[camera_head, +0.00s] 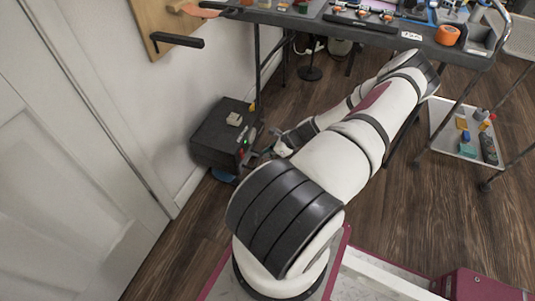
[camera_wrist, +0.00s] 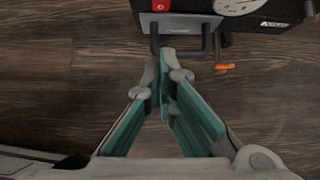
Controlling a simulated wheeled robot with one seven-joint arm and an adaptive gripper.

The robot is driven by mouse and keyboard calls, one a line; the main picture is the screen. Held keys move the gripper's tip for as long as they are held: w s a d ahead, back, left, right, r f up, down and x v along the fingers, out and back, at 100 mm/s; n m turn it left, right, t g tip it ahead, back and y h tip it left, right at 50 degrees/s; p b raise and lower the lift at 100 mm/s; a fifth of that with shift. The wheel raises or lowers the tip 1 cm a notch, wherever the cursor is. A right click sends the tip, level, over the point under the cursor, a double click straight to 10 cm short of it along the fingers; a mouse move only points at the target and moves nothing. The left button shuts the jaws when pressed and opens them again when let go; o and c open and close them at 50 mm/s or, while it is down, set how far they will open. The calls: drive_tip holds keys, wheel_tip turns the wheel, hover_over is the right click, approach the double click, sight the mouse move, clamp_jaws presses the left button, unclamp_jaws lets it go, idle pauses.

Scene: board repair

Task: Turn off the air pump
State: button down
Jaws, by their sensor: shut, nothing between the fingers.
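The air pump looks to be the dark box (camera_head: 215,132) standing low by the wall in the head view, with a small green light and a red spot on its right face. In the wrist view its front (camera_wrist: 199,21) fills the top, with a round white gauge (camera_wrist: 236,5), a red part (camera_wrist: 161,5), and a small orange lever (camera_wrist: 224,67) below right. My gripper (camera_wrist: 166,70) is shut and empty. Its tips appear just below the pump's front and left of the orange lever; I cannot tell whether they touch. My gripper (camera_head: 266,151) is partly hidden in the head view.
A worktable (camera_head: 340,34) with tools stands behind the pump. A low shelf (camera_head: 444,140) with small items is at right. The wall and door (camera_head: 50,190) are at left. Wooden floor (camera_head: 425,215) is open right of my arm.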

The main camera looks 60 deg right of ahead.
sight(242, 154)
drive_tip(key=b+x, duration=0.1)
drive_tip(key=x, duration=0.2)
drive_tip(key=w+b+x, duration=0.1)
drive_tip(key=x, duration=0.1)
drive_tip(key=r+b+x, duration=0.1)
drive_tip(key=x, duration=0.2)
drive_tip(key=shift+w+f, duration=0.2)
drive_tip(key=shift+w, duration=0.85)
drive_tip(key=shift+w+a+f+t+b, duration=0.2)
drive_tip(key=shift+f+t+b, duration=0.2)
drive_tip(key=shift+b, duration=0.4)
drive_tip(key=shift+w, duration=0.15)
drive_tip(key=shift+r, duration=0.3)
